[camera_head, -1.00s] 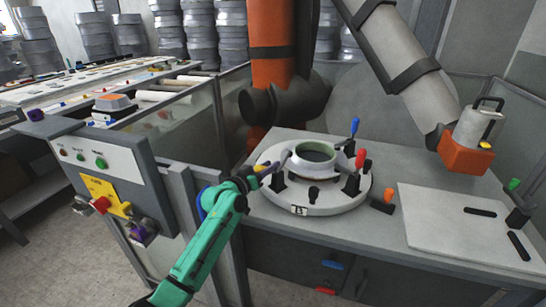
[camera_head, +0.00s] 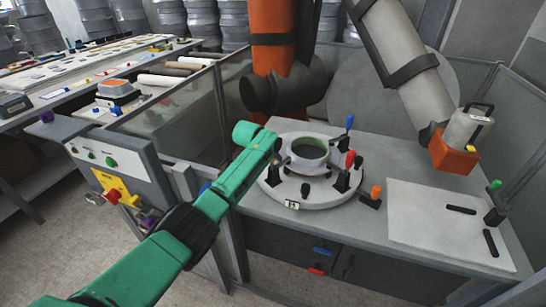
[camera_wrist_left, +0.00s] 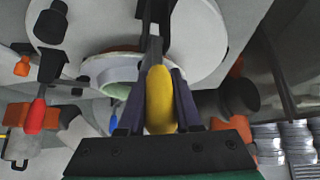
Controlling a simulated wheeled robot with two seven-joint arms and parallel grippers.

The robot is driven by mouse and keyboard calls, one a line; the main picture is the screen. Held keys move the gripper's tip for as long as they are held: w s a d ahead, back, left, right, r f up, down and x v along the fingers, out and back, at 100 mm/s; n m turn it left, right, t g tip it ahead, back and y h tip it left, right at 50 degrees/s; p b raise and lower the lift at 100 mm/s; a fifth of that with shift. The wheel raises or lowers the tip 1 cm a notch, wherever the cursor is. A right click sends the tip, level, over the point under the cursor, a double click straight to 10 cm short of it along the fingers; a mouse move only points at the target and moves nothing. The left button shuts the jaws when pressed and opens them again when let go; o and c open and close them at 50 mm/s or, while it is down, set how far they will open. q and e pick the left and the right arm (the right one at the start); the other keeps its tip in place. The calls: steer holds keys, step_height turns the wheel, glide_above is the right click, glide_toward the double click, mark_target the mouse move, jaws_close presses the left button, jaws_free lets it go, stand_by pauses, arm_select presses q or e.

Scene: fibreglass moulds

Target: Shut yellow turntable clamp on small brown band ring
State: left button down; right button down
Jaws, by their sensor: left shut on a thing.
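The round turntable (camera_head: 325,199) stands on the grey bench with the small band ring (camera_head: 308,166) at its middle. The ring looks pale, with a greenish inside; a thin brownish edge shows in the left wrist view (camera_wrist_left: 108,72). My left gripper (camera_wrist_left: 158,88) is shut on the yellow clamp handle (camera_wrist_left: 160,108). In the head view my green left arm hides the yellow clamp and the fingers, at the turntable's left side. I cannot tell whether the clamp's tip touches the ring. My right gripper is out of view.
A blue-handled clamp (camera_head: 350,121) and a red-handled clamp (camera_head: 350,159) stand around the ring. An orange-topped part (camera_head: 376,191) stands right of the turntable. A white board (camera_head: 440,225) lies further right. An orange-ended grey robot arm (camera_head: 455,150) hangs above the bench.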

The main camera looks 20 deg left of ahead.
arm_select(q)
steer(key=shift+w+d+f+g, duration=0.1)
steer(key=shift+w+g, duration=0.05)
steer(key=shift+g, duration=0.35)
steer(key=shift+y, duration=0.3)
steer(key=c, duration=0.6)
jaws_free()
steer(key=shift+w, duration=0.1)
steer(key=shift+s+r, duration=0.3)
steer(key=shift+r, duration=0.25)
steer(key=b+v, duration=0.1)
steer(key=v, duration=1.2)
